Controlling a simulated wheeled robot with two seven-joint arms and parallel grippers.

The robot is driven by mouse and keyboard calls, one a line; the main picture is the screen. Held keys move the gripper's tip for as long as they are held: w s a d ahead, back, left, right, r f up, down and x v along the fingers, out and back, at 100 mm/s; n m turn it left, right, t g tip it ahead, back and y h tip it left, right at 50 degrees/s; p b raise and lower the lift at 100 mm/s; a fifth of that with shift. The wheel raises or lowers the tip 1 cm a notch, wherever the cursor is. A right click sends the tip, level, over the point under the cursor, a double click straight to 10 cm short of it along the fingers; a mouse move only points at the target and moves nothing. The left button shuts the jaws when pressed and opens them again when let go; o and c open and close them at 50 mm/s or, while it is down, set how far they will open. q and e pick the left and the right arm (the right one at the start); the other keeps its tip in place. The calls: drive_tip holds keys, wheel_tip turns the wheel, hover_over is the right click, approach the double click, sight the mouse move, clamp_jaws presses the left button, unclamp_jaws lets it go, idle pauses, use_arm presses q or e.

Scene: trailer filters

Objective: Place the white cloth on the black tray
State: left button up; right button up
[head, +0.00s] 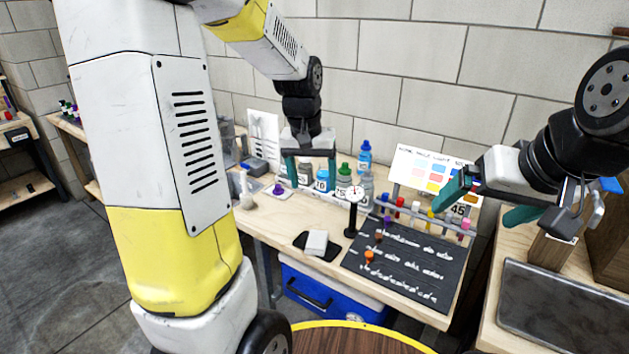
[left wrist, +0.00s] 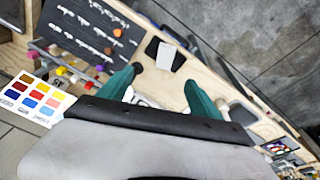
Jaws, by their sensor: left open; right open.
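The white cloth (head: 316,243) looks like a small folded pad. It lies on the black tray (head: 332,254), a small dark plate on the wooden bench. In the left wrist view the cloth (left wrist: 166,56) also lies on the black tray (left wrist: 179,61), with dark tray showing around part of it. My left gripper (head: 309,174) is open and empty above the back of the bench, apart from the cloth. Its green fingers also show in the left wrist view (left wrist: 160,88). My right gripper (head: 490,203) is open and empty at the right, above the bench's right end.
A black mat (head: 405,262) with small coloured pieces lies right of the tray. Several bottles (head: 343,178) stand at the back near my left gripper. A round gauge on a stand (head: 354,200) is behind the tray. A blue cooler (head: 330,297) is under the bench.

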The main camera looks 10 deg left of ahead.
use_arm(q)
drive_tip(key=s+d+r+t, duration=0.1)
drive_tip(key=s+r, duration=0.3)
drive_tip(key=s, duration=0.5)
drive_tip(key=s+r+t+h, duration=0.1)
drive_tip(key=s+r+t, duration=0.2)
drive_tip(key=s+r, duration=0.2)
drive_tip(key=s, duration=0.3)
drive_tip(key=shift+s+d+r+m, duration=0.15)
drive_tip(key=shift+s+d+m, duration=0.2)
drive_tip(key=shift+m, duration=0.05)
